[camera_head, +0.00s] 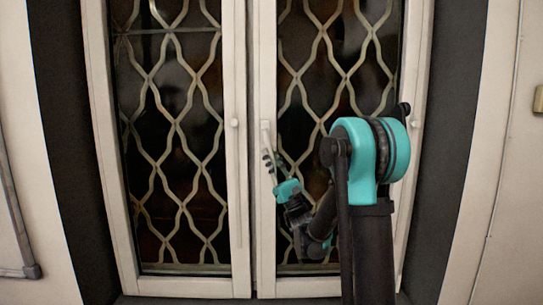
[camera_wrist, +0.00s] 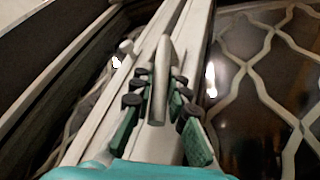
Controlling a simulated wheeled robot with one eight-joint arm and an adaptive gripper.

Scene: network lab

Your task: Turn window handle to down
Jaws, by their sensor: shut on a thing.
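The window handle (camera_head: 265,138) is a pale lever on the white frame strip of the right window panel, about mid-height in the head view. It runs close to vertical, its lower part leaning slightly right. My gripper (camera_head: 270,163) is at its lower part, coming from below right. In the wrist view the grey lever (camera_wrist: 162,68) stands between the dark finger pads of my gripper (camera_wrist: 157,92), with pads on both sides. My gripper is shut on it. The fingers hide part of the lever's lower end in the head view.
The window (camera_head: 240,200) has two white-framed panels with a wavy metal lattice over dark glass. A small round knob (camera_head: 234,123) sits on the left panel's frame, left of the handle. Dark side recesses flank the window.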

